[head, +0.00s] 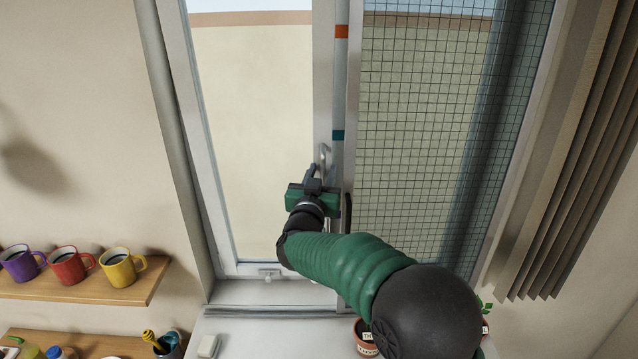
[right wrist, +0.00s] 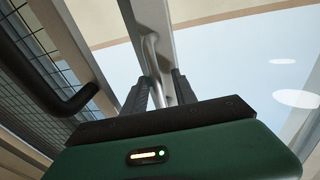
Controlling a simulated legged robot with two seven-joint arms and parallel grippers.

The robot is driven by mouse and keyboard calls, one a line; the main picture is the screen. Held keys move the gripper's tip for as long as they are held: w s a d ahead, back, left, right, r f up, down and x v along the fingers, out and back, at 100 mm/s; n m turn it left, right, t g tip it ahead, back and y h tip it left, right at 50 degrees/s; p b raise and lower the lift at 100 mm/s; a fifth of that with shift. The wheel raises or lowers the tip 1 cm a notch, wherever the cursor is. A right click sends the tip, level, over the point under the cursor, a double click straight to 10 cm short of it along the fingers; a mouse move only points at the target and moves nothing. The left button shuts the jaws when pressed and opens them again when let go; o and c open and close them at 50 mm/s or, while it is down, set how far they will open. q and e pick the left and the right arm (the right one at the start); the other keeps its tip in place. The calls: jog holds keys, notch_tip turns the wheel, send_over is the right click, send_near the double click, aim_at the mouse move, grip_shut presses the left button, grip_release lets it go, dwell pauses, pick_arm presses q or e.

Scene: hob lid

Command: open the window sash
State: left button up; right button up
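The window sash (head: 323,70) is a white-framed pane on the left side of the window, with pale wall and sky seen through it. A curved metal handle (head: 324,152) sits on its right upright, and it also shows in the right wrist view (right wrist: 150,48). My right gripper (head: 315,172) is at the lower part of this handle. The exact contact is partly hidden. My left gripper is in neither view.
A mesh screen (head: 425,120) covers the right half, with a dark bar handle (right wrist: 78,102) beside my gripper. Orange (head: 341,31) and teal (head: 337,135) marks lie on the strip between. Mugs (head: 120,267) stand on a shelf at left. A potted plant (head: 364,340) stands below my arm.

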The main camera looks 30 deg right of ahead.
jog(key=b+v, duration=0.4)
jog(key=v, duration=1.2)
jog(key=shift+f, duration=0.2)
jog(key=a+f+n+g+y, duration=0.1)
jog(key=a+f+n+y, duration=0.4)
jog(key=f, duration=0.5)
jog(key=a+f+n+g+y, duration=0.1)
jog(key=a+f+n+y, duration=0.2)
jog(key=a+f+y, duration=0.55)
jog(key=s+d+f+g, duration=0.2)
jog(key=s+f+g, duration=0.2)
jog(key=s+f, duration=0.4)
jog(key=s+d+f+g, duration=0.2)
jog(key=s+f+g, duration=0.3)
jog(key=s+f, duration=0.4)
jog(key=shift+s+n+b, duration=0.4)
jog(key=shift+s, duration=0.55)
